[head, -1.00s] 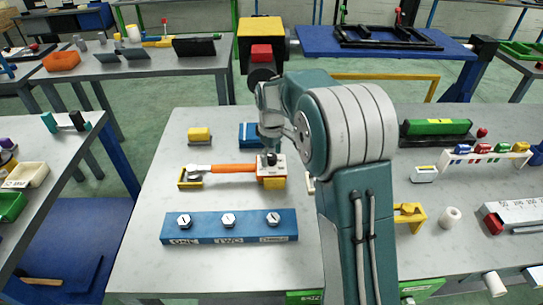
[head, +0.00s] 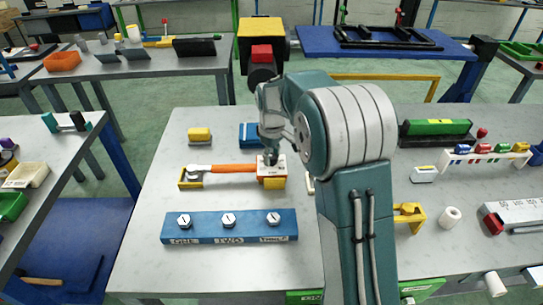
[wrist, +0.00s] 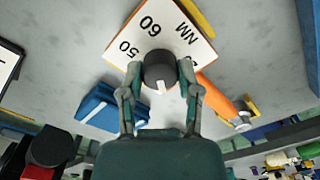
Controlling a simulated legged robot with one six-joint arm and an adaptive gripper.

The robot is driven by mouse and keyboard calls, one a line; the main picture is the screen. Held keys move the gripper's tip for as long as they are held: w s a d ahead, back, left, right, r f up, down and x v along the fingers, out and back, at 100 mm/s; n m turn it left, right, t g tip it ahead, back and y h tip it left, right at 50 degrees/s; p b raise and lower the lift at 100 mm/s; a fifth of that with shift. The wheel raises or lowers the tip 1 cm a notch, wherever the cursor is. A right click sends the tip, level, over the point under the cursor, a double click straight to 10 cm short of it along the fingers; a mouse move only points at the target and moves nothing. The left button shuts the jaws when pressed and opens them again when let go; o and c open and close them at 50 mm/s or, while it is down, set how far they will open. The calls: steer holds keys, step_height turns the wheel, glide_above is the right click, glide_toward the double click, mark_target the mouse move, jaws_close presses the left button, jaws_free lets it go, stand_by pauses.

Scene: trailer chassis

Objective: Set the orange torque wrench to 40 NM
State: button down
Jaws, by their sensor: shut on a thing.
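The torque wrench (head: 233,168), with an orange handle and a silver head, lies across the table, its head at the left in a yellow cradle (head: 190,180). Its right end is at a white dial plate (head: 268,183) on a yellow block. In the wrist view the dial plate (wrist: 183,40) shows 50, 60 and NM; its lower part is hidden. My gripper (head: 270,158) is above the plate. In the wrist view my gripper (wrist: 160,72) is shut on a dark round knob (wrist: 158,62), one finger on each side. The knob's white mark points toward the picture bottom, away from 50 and 60.
A blue block (head: 230,236) with several bolts stands in front of the wrench. A yellow-topped block (head: 199,135) and a blue block (head: 249,134) stand behind it. My arm covers the table to the right of the dial. The table's left front is bare.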

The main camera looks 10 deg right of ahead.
mark_target(271, 156)
steer(key=m, duration=0.5)
steer(key=shift+f+m, duration=0.2)
steer(key=shift+m, duration=0.2)
steer(key=m, duration=0.5)
steer(key=shift+s, duration=0.1)
stand_by(0.3)
steer(key=shift+c, duration=1.5)
jaws_free()
steer(key=shift+r, duration=0.15)
step_height(271, 156, up, 12)
